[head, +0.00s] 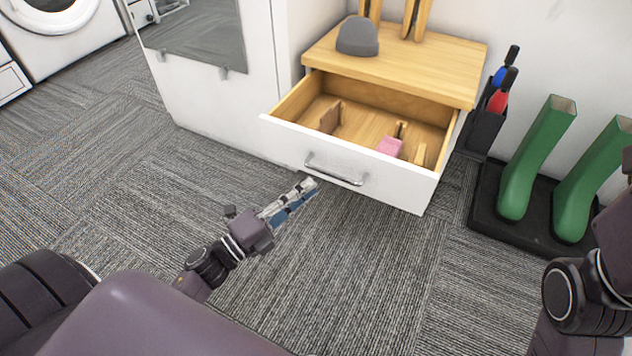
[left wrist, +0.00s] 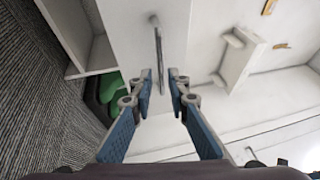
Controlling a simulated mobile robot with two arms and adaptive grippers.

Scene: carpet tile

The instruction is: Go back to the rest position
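My left gripper (head: 306,187) is low over the carpet, in front of the open drawer (head: 285,134). Its fingers are apart with nothing between them; the gap also shows in the left wrist view (left wrist: 161,76). The drawer's metal handle (head: 336,170) is just beyond the fingertips, and I see no contact. The handle also appears ahead of the fingers in the left wrist view (left wrist: 158,62). My right arm shows at the right edge of the head view, but its gripper cannot be made out.
The drawer holds a pink item (head: 390,146) and several brown pieces. A grey cap-like object (head: 357,37) rests on the wooden top (head: 440,68). Green boots (head: 537,155) stand on a black tray (head: 486,205) at right. A washing machine (head: 48,25) is at back left. Carpet in front is clear.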

